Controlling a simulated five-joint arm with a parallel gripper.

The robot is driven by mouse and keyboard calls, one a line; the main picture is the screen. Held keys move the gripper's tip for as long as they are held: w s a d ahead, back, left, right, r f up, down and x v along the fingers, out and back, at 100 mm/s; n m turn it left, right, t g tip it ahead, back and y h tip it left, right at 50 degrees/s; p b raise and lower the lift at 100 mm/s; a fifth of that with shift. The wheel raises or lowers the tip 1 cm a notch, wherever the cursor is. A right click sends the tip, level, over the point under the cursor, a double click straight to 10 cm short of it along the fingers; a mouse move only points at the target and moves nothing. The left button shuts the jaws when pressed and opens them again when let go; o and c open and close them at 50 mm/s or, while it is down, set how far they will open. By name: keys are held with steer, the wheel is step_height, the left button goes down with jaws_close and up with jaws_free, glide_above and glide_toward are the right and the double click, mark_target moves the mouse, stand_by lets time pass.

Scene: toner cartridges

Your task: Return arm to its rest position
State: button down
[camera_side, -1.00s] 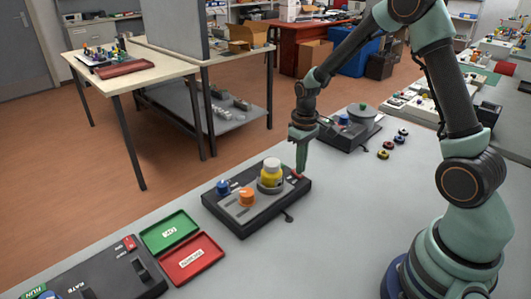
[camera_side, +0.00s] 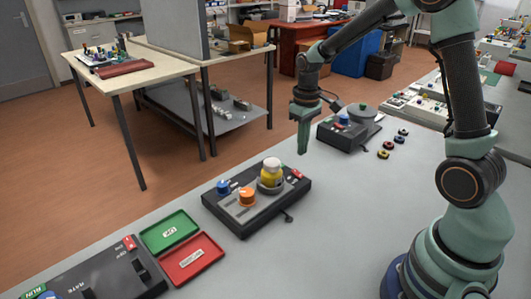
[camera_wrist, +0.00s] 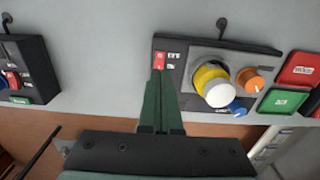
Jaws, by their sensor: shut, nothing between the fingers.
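My gripper (camera_side: 303,149) is shut and empty. It hangs in the air, fingers down, above the back right end of a dark box (camera_side: 237,224) in the side view.
Green (camera_side: 170,231) and red (camera_side: 192,258) trays and a dark panel (camera_side: 100,275) are at the front left. The table's middle is clear.

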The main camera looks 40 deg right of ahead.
steer(key=s+a+r+t, duration=0.5)
steer(key=s+a+r, duration=0.4)
steer(key=s+r, duration=0.2)
step_height(320, 180, up, 2)
steer(key=shift+s+r+t, duration=0.2)
steer(key=shift+s+t, duration=0.1)
steer(key=shift+s, duration=0.1)
stand_by(0.6)
